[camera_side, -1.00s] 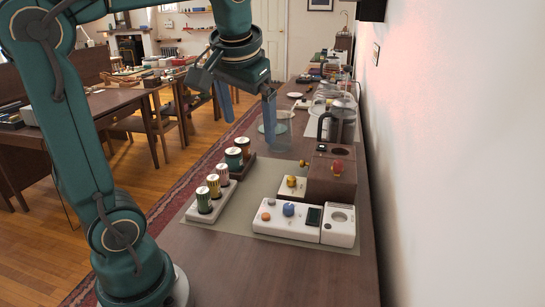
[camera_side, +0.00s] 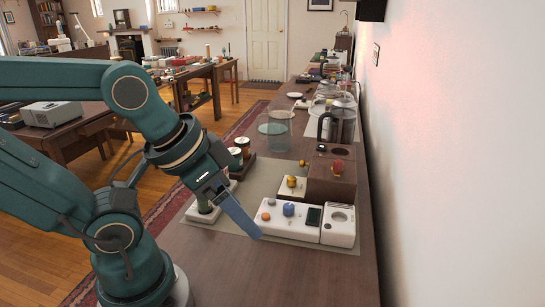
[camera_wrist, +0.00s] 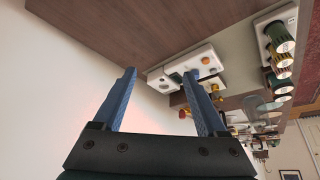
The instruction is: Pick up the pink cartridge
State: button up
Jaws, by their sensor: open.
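My gripper (camera_wrist: 159,75) is open and empty in the wrist view, with its two blue fingers apart. In the side view one blue finger of my gripper (camera_side: 250,231) points down and right, near the front left of the white control panel. The other finger cannot be made out there. The pink cartridge cannot be made out now. My gripper covers much of the white cartridge rack (camera_side: 200,216), leaving the front cartridge (camera_side: 204,201) in sight. In the wrist view the rack (camera_wrist: 266,18) and a row of small cartridges lie at the upper right.
The white panel (camera_side: 282,228) carries knobs and a dark screen. Behind it stand a brown box (camera_side: 331,178) with a red knob and a clear container (camera_side: 277,140). The table's near end is bare. A wall runs along the right.

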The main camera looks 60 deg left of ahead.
jog(key=w+a+r+n+g+y, duration=0.2)
jog(key=w+a+r, duration=0.1)
jog(key=w+a, duration=1.05)
jog(key=s+a+f+n, duration=0.1)
jog(key=a+f, duration=0.2)
jog(key=a, duration=0.2)
jog(key=s+a+f+n+g, duration=0.1)
jog(key=s+a+f+n, duration=0.1)
jog(key=a+f, duration=0.2)
jog(key=s+a+f+n+g+h, duration=0.1)
jog(key=a+f, duration=0.3)
jog(key=a, duration=0.4)
jog(key=shift+s+n, duration=0.3)
jog(key=shift+s, duration=0.15)
jog(key=shift+s+a+f, duration=0.1)
jog(key=shift+f, duration=0.05)
jog(key=shift+w+a+f, duration=0.1)
jog(key=shift+w+f, duration=0.05)
jog(key=shift+f, duration=1)
jog(key=shift+w+a+f, duration=0.1)
jog(key=shift+f, duration=1.05)
